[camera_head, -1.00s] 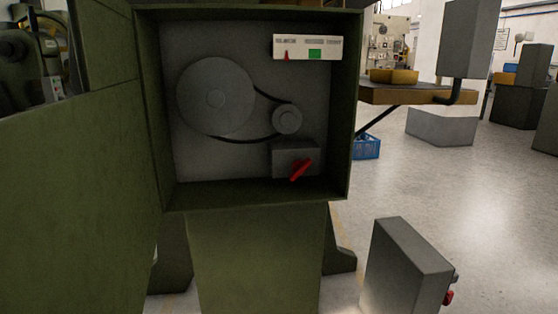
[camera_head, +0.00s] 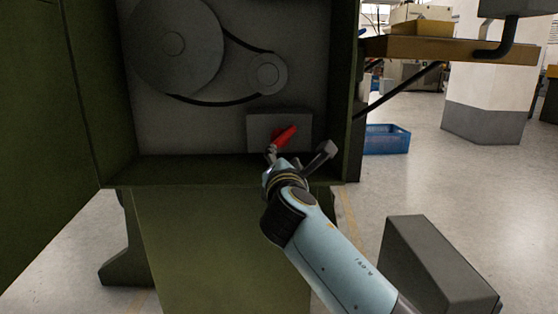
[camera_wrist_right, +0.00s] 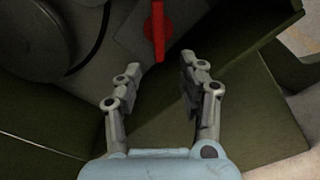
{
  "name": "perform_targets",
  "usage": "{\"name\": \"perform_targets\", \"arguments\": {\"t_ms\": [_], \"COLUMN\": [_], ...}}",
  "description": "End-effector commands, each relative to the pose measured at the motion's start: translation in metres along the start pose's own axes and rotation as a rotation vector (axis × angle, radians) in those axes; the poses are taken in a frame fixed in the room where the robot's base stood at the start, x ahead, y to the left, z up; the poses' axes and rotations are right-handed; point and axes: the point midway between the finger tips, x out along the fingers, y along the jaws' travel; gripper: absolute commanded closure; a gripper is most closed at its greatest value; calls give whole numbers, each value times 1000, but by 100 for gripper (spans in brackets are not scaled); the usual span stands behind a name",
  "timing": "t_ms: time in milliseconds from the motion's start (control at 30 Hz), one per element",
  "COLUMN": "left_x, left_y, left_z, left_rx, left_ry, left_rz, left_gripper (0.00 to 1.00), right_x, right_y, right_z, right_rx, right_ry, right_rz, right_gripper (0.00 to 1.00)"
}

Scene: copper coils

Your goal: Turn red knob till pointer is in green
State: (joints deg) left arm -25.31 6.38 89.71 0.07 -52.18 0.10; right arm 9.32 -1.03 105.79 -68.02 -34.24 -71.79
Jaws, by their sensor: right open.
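The red knob (camera_head: 284,137) is a slanted lever on a grey box (camera_head: 260,125) low in the open green cabinet. In the right wrist view the red knob (camera_wrist_right: 157,30) stands upright at the top, beyond the fingertips. My right gripper (camera_head: 300,152) is open and empty, just in front of and below the knob; its spread fingers also show in the right wrist view (camera_wrist_right: 153,78). The fingers appear apart from the knob. The pointer and green zone are out of view now. My left gripper is not in view.
A large pulley (camera_head: 172,45) and a small pulley (camera_head: 267,73), joined by a belt, sit above the knob. The cabinet's lower edge (camera_head: 200,172) and right wall (camera_head: 350,90) frame it closely. A grey box (camera_head: 440,265) stands at the lower right.

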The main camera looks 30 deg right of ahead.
Motion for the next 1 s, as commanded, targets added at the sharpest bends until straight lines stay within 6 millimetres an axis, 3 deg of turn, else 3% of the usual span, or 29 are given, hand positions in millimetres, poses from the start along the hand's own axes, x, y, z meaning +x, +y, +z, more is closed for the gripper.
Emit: {"name": "perform_targets", "arguments": {"t_ms": [500,700,967,1000], "left_x": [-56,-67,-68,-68], "left_y": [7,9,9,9], "left_z": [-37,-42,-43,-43], "left_rx": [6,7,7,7], "left_ry": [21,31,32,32], "left_rz": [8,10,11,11], "left_gripper": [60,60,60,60], "right_x": [89,103,104,104], "right_y": [0,1,2,2], "right_z": [0,2,2,2], "right_rx": [-7,-6,-4,-4], "right_ry": [-3,-2,-2,-2], "right_rz": [3,3,3,3], "right_gripper": [60,60,60,65]}}
